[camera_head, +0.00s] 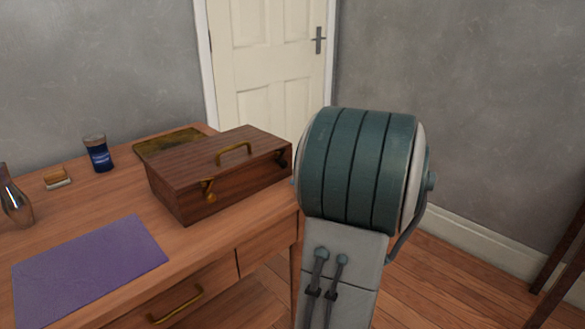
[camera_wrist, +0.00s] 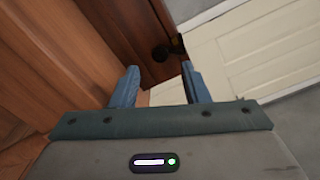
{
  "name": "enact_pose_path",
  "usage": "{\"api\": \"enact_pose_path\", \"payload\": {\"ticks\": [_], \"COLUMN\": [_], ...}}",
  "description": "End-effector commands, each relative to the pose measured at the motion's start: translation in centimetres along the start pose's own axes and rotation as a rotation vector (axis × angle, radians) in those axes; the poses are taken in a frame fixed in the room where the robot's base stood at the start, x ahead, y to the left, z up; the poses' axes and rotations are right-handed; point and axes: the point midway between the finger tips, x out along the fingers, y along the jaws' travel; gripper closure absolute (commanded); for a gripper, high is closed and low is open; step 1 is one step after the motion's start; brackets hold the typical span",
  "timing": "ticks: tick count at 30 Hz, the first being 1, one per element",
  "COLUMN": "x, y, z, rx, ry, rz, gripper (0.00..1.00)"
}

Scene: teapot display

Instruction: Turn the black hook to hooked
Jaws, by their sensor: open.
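A dark wooden box (camera_head: 215,170) with a brass handle on its lid stands on the desk in the head view. Its right end lies beside my arm. In the wrist view the box (camera_wrist: 115,30) is at the top, with a small dark fitting (camera_wrist: 165,48) on its face that looks like the black hook. Its exact turn is too dark to tell. My gripper (camera_wrist: 160,67) is open, its two blue-grey fingers pointing at the box, with the fitting just beyond and between the tips.
The wooden desk (camera_head: 110,205) carries a purple mat (camera_head: 90,262), a blue jar (camera_head: 98,155), a glass bottle (camera_head: 14,198) and a small block (camera_head: 57,178). A cream door (camera_head: 265,60) stands behind.

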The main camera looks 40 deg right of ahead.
Motion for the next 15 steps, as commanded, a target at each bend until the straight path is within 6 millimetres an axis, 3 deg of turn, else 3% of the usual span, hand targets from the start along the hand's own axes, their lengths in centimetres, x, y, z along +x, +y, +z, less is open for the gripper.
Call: {"api": "enact_pose_path", "payload": {"ticks": [6, 15], "x": [-5.2, -9.2], "y": [-0.2, 0.0], "z": [0.0, 0.0], "rx": [0.002, 0.000], "ry": [0.005, 0.002], "rz": [-0.001, 0.000], "gripper": [0.58, 0.58]}}
